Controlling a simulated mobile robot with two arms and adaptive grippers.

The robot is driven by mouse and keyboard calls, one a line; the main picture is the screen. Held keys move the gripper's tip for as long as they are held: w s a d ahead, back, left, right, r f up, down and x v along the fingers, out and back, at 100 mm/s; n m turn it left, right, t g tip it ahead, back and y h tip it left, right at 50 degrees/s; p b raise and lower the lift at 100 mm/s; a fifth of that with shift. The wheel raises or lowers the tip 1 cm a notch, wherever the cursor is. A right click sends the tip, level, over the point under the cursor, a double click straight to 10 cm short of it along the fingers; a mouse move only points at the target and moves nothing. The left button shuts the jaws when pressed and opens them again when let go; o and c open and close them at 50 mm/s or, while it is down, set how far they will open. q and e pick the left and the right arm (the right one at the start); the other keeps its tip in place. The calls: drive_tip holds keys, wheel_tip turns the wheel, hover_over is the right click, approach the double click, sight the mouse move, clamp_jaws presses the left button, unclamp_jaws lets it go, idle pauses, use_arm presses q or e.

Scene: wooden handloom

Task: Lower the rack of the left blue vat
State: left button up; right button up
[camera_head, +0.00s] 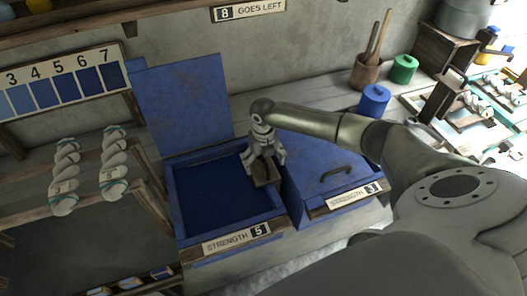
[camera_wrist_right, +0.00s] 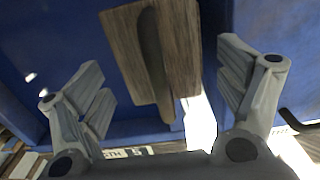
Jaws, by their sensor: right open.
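The left blue vat (camera_head: 172,195) stands open, with its lid (camera_head: 183,105) raised behind it and a dark blue inside. Its front label reads STRENGTH 5. A brown wooden piece (camera_head: 266,177) sits at the vat's right side; I cannot tell whether it is part of the rack. My right gripper (camera_head: 264,160) is just over this piece with its fingers apart. In the right wrist view the grooved wooden piece (camera_wrist_right: 183,50) shows between and beyond the open fingers (camera_wrist_right: 163,80), with no visible grip on it. My left gripper is out of view.
A second blue vat (camera_head: 310,165) with a closed, handled lid stands close on the right, partly under my right arm. Blue (camera_head: 374,100) and green (camera_head: 404,69) pots and a tool cup (camera_head: 365,72) stand behind.

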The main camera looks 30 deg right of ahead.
drive_tip(key=shift+r, duration=0.1)
wheel_tip(320, 180, up, 7)
drive_tip(key=p, duration=0.6)
idle(0.3)
